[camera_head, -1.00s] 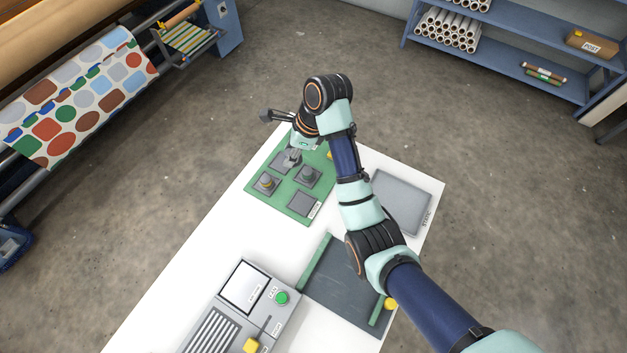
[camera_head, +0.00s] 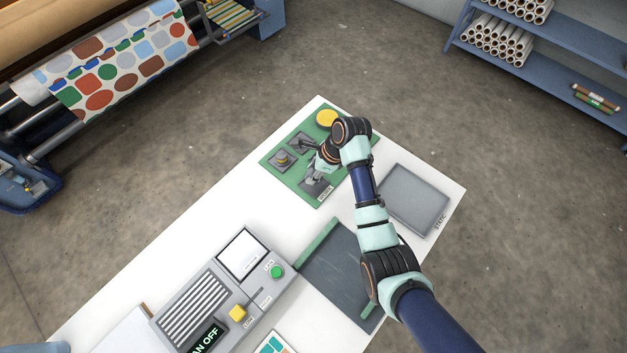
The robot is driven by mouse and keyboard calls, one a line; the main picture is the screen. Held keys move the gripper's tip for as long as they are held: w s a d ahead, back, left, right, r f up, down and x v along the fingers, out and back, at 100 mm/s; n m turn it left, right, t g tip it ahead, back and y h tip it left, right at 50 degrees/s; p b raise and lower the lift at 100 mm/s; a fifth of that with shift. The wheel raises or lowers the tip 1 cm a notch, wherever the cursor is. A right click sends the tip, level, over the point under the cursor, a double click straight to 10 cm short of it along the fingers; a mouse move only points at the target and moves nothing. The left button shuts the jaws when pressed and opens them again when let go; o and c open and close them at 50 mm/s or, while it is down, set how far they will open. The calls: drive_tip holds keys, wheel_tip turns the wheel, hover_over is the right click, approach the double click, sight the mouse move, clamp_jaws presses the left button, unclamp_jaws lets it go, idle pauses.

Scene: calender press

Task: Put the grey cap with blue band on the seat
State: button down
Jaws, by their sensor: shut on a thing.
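A green board (camera_head: 272,165) lies on the white table and carries several dark square seats. My gripper (camera_head: 314,176) points down over the labelled seat (camera_head: 317,190) at the board's near corner. It is shut on a small grey piece that its fingers largely hide. I cannot make out a blue band on it, nor whether it touches the seat. A grey cap with a yellowish band (camera_head: 282,158) stands on the left seat. My gripper and wrist partly cover the seats behind.
A yellow disc (camera_head: 327,117) sits at the board's far corner. A grey tray (camera_head: 413,201) lies right of my arm. A dark mat with green edges (camera_head: 340,268) and a grey control box (camera_head: 218,300) lie nearer. White table is clear left of the board.

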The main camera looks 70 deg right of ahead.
drive_tip(key=shift+f+b, duration=0.65)
drive_tip(key=shift+f, duration=1.5)
drive_tip(key=shift+f, duration=0.15)
drive_tip(key=c, duration=0.7)
unclamp_jaws()
drive_tip(key=p+v, duration=0.3)
drive_tip(key=v, duration=0.9)
drive_tip(key=shift+p, duration=0.4)
